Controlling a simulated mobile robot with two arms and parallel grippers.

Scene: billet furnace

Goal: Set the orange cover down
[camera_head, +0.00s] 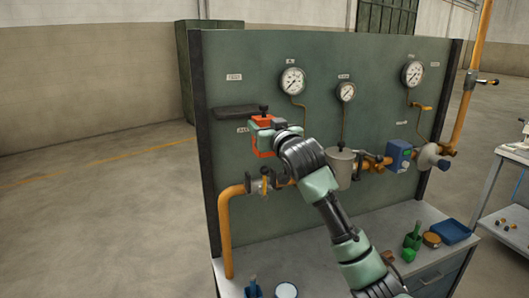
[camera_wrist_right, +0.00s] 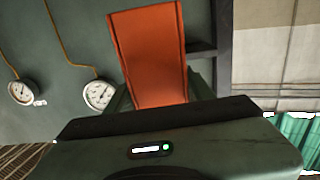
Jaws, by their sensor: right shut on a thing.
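The orange cover (camera_head: 261,144) is up against the green panel, at the end of my right arm in the head view. It also shows in the right wrist view (camera_wrist_right: 150,55), upright in front of the wrist. My right gripper (camera_head: 266,127) is shut on the cover; its fingers are mostly hidden by the gripper body in the wrist view. A dark shelf (camera_head: 236,111) on the panel is just left of the cover. My left gripper is not in view.
Gauges (camera_head: 292,81) sit on the panel above. An orange pipe (camera_head: 228,225) with valve fittings (camera_head: 262,184) runs below the cover. Open floor lies left.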

